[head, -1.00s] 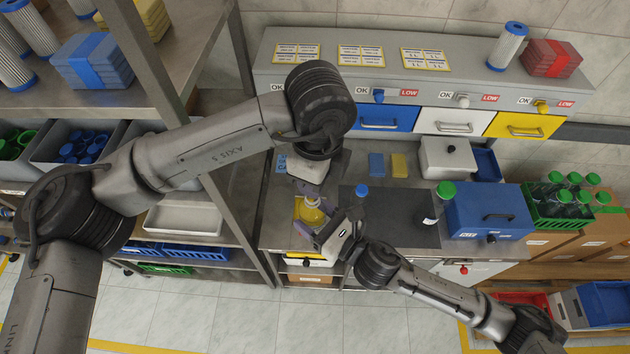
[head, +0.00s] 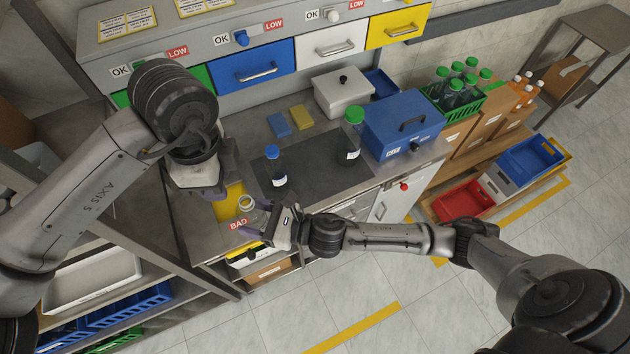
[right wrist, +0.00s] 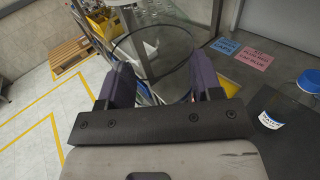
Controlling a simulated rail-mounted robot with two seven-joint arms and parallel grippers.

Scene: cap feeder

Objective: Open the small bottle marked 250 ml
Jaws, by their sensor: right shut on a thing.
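My right gripper (head: 261,221) is shut on a clear bottle (head: 246,205) at the front left of the bench. Its round top shows as an uncovered pale ring. In the right wrist view the clear glass (right wrist: 155,52) stands between the two purple fingers; no volume mark is readable on it. My left gripper (head: 204,191) is just left of this bottle, over the yellow area; its fingertips and anything between them are hidden. A blue-capped bottle (head: 277,168) and a taller green-capped bottle (head: 352,135) stand upright on the dark mat, apart from both grippers.
The dark mat (head: 318,170) has free room between its bottles. A yellow area (head: 228,208) lies beside a red BAD label (head: 238,224). Blue (head: 279,125) and yellow (head: 301,117) blocks lie behind. A blue box (head: 402,124) and green crate (head: 455,100) stand to the right.

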